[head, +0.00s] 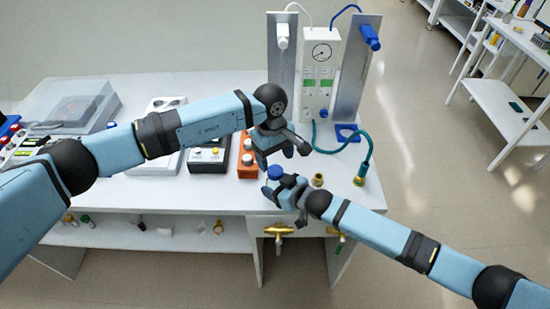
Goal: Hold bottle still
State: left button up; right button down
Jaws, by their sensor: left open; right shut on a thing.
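A bottle with a blue cap (274,172) is at the front of the white bench. Its body is mostly hidden by my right gripper (273,188), which is shut on it. I cannot tell whether the bottle stands on the bench top or is slightly above it. My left gripper (283,153) is open and empty, just above and behind the cap, pointing down. It looks apart from the cap, but the exact gap is hard to tell.
A gauge panel (321,70) with hoses stands at the back. An orange box (246,158) and a dark control box (208,158) are left of the grippers. A brass fitting (318,180) and a teal hose (366,165) are to the right.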

pick_arm(q)
jog(key=n, duration=0.5)
jog(key=shift+r, duration=0.25)
jog(key=n, duration=0.4)
jog(key=shift+r, duration=0.15)
jog(key=n, duration=0.4)
jog(key=shift+r+t, duration=0.15)
jog(key=shift+t, duration=0.15)
jog(key=n, duration=0.6)
jog(key=shift+r+n, duration=0.3)
jog(key=shift+n, duration=0.1)
jog(key=n, duration=0.6)
jog(key=shift+r+y, duration=0.2)
jog(key=shift+y, duration=0.1)
jog(key=n, duration=0.4)
jog(key=shift+r, duration=0.15)
jog(key=n, duration=0.4)
jog(key=shift+r, duration=0.15)
jog(key=n, duration=0.4)
jog(key=shift+r+t, duration=0.15)
jog(key=shift+t, duration=0.15)
